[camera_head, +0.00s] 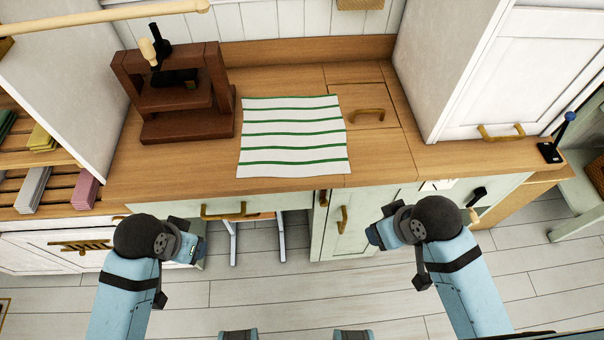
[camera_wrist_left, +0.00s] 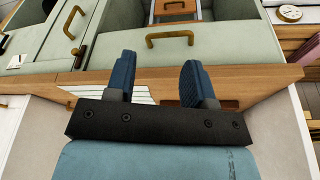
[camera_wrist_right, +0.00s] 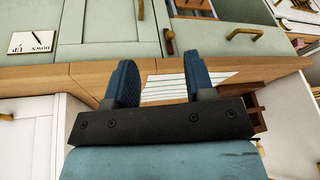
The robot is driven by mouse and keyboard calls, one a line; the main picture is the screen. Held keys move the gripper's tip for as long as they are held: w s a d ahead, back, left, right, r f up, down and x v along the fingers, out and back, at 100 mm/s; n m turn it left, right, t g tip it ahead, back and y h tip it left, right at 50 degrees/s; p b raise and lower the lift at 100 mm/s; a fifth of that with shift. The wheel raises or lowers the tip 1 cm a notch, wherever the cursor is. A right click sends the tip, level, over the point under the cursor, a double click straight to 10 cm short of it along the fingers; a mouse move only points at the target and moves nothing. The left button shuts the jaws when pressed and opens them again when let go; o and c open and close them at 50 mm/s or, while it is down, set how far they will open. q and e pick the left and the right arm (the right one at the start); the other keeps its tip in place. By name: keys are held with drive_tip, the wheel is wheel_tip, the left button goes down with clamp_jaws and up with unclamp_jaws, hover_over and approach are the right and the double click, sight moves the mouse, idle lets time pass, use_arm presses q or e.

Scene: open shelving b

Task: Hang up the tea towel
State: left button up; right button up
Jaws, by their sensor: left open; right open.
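The tea towel (camera_head: 292,135), white with green stripes, lies flat on the wooden counter (camera_head: 400,165), its front edge close to the counter's front edge. Parts of it show behind the fingers in the left wrist view (camera_wrist_left: 142,96) and the right wrist view (camera_wrist_right: 170,90). My left gripper (camera_head: 198,250) is open and empty, in front of the counter, left of the towel. My right gripper (camera_head: 374,236) is open and empty, in front of the counter, right of the towel. Neither touches the towel. A pale wooden rod (camera_head: 105,17) crosses the upper left.
A dark wooden press-like stand (camera_head: 186,100) stands left of the towel. A handled panel (camera_head: 372,98) lies to its right. A white cabinet (camera_head: 505,75) stands at right. Brass handles (camera_head: 222,211) stick out from the fronts below the counter. Open shelves hold items at left.

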use_arm(q)
drive_tip(key=w+d+f+m+g, duration=0.1)
drive_tip(key=w+d, duration=0.2)
drive_tip(key=w, duration=0.3)
drive_tip(key=w+d+m, duration=0.2)
drive_tip(key=w+d, duration=0.1)
drive_tip(key=w, duration=0.2)
use_arm(e)
drive_tip(key=w+a+n+g, duration=0.2)
drive_tip(key=w+a+n, duration=0.2)
drive_tip(key=w+a, duration=0.5)
use_arm(q)
wheel_tip(320, 180, up, 2)
drive_tip(key=m+g+y, duration=0.1)
drive_tip(key=m+g, duration=0.1)
drive_tip(key=m, duration=0.1)
hover_over(243, 172)
use_arm(e)
drive_tip(key=n+g+h, duration=0.1)
drive_tip(key=h, duration=0.1)
approach(343, 168)
use_arm(q)
drive_tip(key=shift+f, duration=3.6)
use_arm(e)
drive_tip(key=shift+w+a+f, duration=0.1)
drive_tip(key=shift+f, duration=1.7)
drive_tip(key=shift+w+a+f, duration=0.1)
drive_tip(key=shift+f, duration=1.75)
use_arm(q)
drive_tip(key=shift+f, duration=0.1)
